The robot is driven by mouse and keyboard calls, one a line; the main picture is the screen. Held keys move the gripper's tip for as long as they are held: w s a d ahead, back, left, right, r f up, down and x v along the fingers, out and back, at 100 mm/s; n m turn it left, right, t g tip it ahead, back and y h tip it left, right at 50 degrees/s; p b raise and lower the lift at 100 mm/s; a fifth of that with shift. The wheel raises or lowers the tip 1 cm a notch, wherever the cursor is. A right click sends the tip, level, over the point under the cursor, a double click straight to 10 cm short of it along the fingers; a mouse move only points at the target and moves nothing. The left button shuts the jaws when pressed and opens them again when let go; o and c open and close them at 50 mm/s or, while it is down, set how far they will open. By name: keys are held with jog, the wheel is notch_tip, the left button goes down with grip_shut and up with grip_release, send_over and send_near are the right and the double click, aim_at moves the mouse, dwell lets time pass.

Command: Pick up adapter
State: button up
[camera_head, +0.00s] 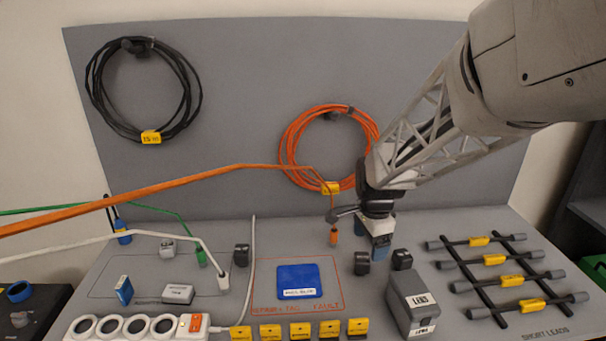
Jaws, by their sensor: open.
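No single thing is clearly marked as the adapter; several small blocks could be it. A dark block (362,263) and another dark block (402,260) stand close together on the grey bench at centre right. Other small blocks are a dark one (241,255), a grey one (167,247), a pale flat one (178,293) and a blue upright one (123,290). My gripper (381,247) points down from the right, just behind the two close dark blocks. It is open. Its blue-grey fingertips are small here, and whether they touch anything cannot be told.
A grey labelled box (411,306) stands in front right of the gripper. A blue pad (298,282) lies at centre, with yellow tags (300,332) in front. A rack of short leads (505,272) is at right. Orange, green and white cables cross the left side; a power strip (137,328) is front left.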

aim_at(363, 257)
jog(key=w+f+m, duration=0.1)
jog(key=w+f, duration=0.1)
jog(key=w+f+m, duration=0.2)
jog(key=w+d+f+m, duration=0.1)
jog(key=w+f, duration=0.1)
jog(key=shift+w+f+g, duration=0.1)
jog(key=shift+f+g, duration=0.05)
jog(key=shift+g, duration=0.15)
jog(key=shift+f, duration=0.1)
jog(key=shift+f, duration=1.2)
jog(key=shift+f, duration=0.15)
jog(key=shift+f, duration=2.45)
jog(key=c, duration=1.1)
